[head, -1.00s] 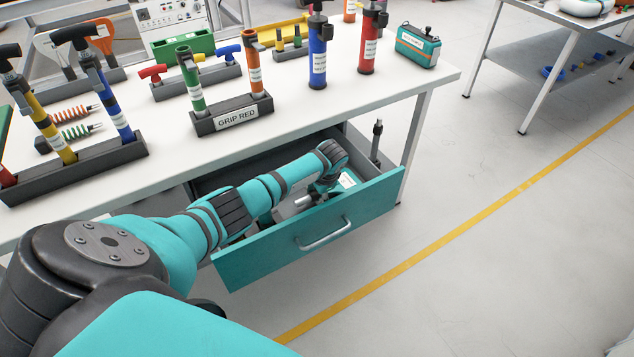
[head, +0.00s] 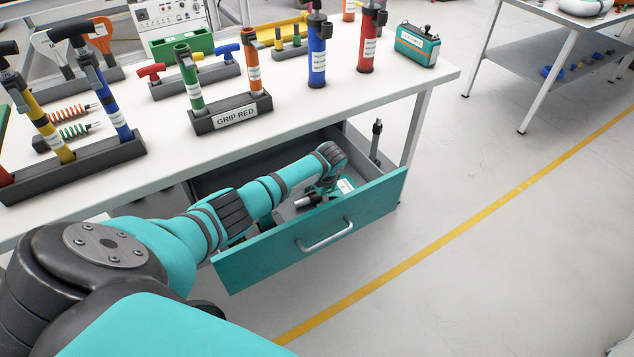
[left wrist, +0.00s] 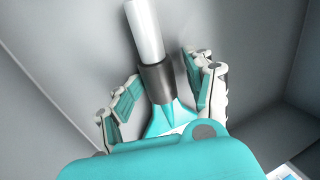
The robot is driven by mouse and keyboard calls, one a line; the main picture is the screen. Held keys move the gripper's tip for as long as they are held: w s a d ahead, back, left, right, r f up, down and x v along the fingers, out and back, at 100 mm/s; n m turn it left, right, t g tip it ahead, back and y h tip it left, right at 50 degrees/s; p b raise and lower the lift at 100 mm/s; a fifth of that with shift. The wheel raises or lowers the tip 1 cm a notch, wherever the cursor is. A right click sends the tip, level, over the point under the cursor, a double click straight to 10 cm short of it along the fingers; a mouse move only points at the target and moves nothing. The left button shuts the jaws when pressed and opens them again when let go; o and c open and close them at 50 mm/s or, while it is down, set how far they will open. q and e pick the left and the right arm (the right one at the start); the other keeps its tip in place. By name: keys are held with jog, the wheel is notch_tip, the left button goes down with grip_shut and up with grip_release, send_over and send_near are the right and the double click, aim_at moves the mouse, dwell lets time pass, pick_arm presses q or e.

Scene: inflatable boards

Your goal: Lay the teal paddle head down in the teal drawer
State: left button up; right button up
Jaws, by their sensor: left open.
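The teal drawer (head: 285,248) is pulled out under the table, and its front panel has a silver handle. The teal paddle lies inside it; its pale shaft and dark collar (head: 307,200) show beside my wrist. In the left wrist view, the paddle's white shaft (left wrist: 145,32), dark collar (left wrist: 158,82) and the top of its teal head (left wrist: 172,120) show. The rest of the head is hidden behind my gripper's body. My left gripper (left wrist: 159,84) is open, with one finger on each side of the collar and gaps between. My right gripper is not in view.
The table (head: 320,108) above the drawer holds a rack marked GRIP RED (head: 234,116), a blue pump (head: 318,50), a red pump (head: 371,40) and a teal box (head: 417,45). A dark upright post (head: 376,140) stands by the drawer's far right corner.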

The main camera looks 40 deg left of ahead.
pick_arm(q)
jog(key=v, duration=1.2)
